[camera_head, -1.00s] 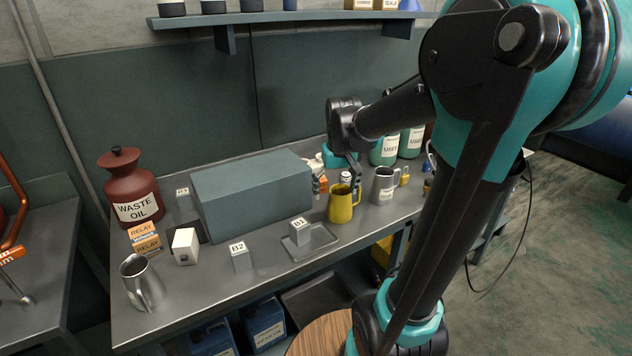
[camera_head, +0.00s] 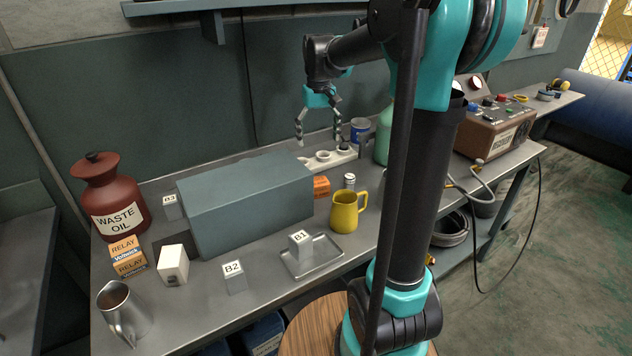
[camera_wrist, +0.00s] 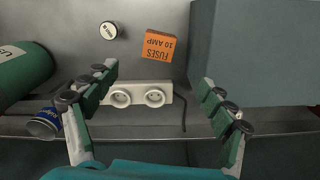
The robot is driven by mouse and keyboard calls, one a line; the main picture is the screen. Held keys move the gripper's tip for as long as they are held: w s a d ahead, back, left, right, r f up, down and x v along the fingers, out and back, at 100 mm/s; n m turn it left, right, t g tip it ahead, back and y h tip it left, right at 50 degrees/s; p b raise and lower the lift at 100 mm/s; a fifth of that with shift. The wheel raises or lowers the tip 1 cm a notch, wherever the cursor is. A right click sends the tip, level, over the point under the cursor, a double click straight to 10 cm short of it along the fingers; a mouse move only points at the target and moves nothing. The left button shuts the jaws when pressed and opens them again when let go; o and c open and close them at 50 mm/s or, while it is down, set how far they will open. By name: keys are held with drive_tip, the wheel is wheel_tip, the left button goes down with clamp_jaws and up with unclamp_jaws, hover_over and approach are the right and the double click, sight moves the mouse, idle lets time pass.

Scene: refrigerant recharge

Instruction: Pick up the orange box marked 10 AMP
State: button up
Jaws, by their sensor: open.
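The orange box marked FUSES 10 AMP (camera_wrist: 158,46) lies on the bench in the wrist view, beyond my fingertips and left of the big grey-blue block. In the head view the orange box (camera_head: 321,187) shows at the right end of that block, partly hidden by it. My gripper (camera_head: 319,143) is open and empty, pointing down above the back of the bench, behind and above the box. In the wrist view my gripper (camera_wrist: 158,77) has its fingers spread wide, with the box in the gap beyond them, apart from both.
The grey-blue block (camera_head: 245,195) stands close beside the box. A white socket strip (camera_wrist: 138,93) lies behind it. A small white-topped cylinder (camera_wrist: 109,30), a green bottle (camera_wrist: 22,68) and a blue can (camera_wrist: 43,124) are near. A yellow mug (camera_head: 345,212) stands in front.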

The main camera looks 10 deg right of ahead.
sight(318, 181)
drive_tip(key=f, duration=1.7)
drive_tip(key=shift+w+f, duration=0.2)
drive_tip(key=shift+w, duration=0.15)
drive_tip(key=shift+c, duration=0.4)
drive_tip(key=c, duration=1.2)
